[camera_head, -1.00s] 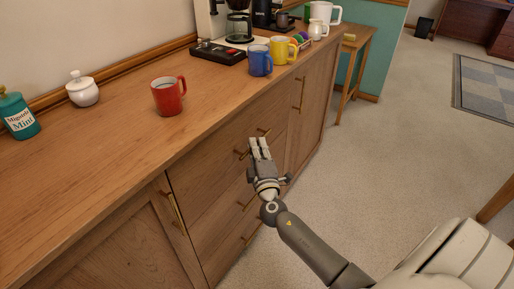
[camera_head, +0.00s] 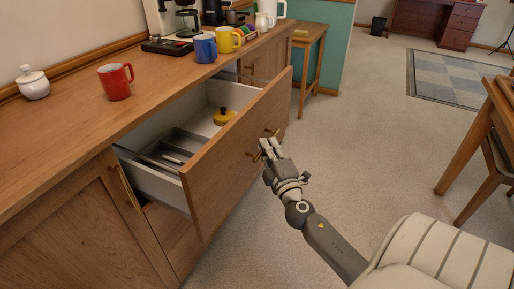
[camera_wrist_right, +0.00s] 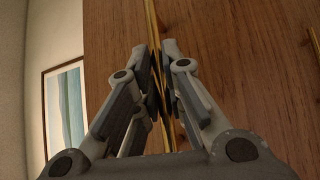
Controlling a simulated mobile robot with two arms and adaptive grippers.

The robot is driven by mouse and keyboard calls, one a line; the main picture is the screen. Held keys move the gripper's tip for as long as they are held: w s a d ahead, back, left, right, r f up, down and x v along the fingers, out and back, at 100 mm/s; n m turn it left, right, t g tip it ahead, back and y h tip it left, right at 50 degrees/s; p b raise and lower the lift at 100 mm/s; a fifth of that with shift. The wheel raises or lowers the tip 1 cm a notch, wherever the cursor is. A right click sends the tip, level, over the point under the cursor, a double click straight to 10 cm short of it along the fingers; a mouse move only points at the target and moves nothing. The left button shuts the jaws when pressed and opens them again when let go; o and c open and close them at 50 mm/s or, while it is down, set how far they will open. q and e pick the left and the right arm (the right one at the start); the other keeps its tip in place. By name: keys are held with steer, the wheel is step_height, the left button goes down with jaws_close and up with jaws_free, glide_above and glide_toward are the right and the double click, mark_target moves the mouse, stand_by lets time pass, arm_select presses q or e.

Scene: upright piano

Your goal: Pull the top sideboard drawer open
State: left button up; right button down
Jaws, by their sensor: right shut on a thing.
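The top sideboard drawer (camera_head: 232,142) stands well out from the wooden sideboard (camera_head: 72,122). Its white inside shows a grey cutlery tray (camera_head: 178,146) and a yellow lidded item (camera_head: 224,116). My right gripper (camera_head: 268,146) is at the drawer's front, shut on its brass handle. In the right wrist view the two fingers (camera_wrist_right: 162,85) close around the brass handle (camera_wrist_right: 153,40), with the wooden drawer front (camera_wrist_right: 225,60) behind. My left gripper is not in view.
A red mug (camera_head: 115,82), a blue mug (camera_head: 205,48), a yellow mug (camera_head: 228,40) and a white lidded pot (camera_head: 33,83) stand on the sideboard top.

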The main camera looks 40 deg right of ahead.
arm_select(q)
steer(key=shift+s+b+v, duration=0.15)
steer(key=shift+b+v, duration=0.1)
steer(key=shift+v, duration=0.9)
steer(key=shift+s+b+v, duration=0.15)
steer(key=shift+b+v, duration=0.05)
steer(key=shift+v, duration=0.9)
arm_select(e)
steer(key=shift+s+d+f, duration=0.1)
steer(key=shift+s+d, duration=0.2)
steer(key=shift+s, duration=0.5)
steer(key=shift+s+d+r, duration=0.1)
steer(key=shift+s+d, duration=0.2)
steer(key=shift+s, duration=0.45)
steer(key=shift+s+d+f, duration=0.1)
steer(key=shift+s+d, duration=0.2)
steer(key=shift+s, duration=0.5)
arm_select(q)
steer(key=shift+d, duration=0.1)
arm_select(e)
steer(key=c, duration=1.5)
jaws_free()
steer(key=shift+v, duration=3.75)
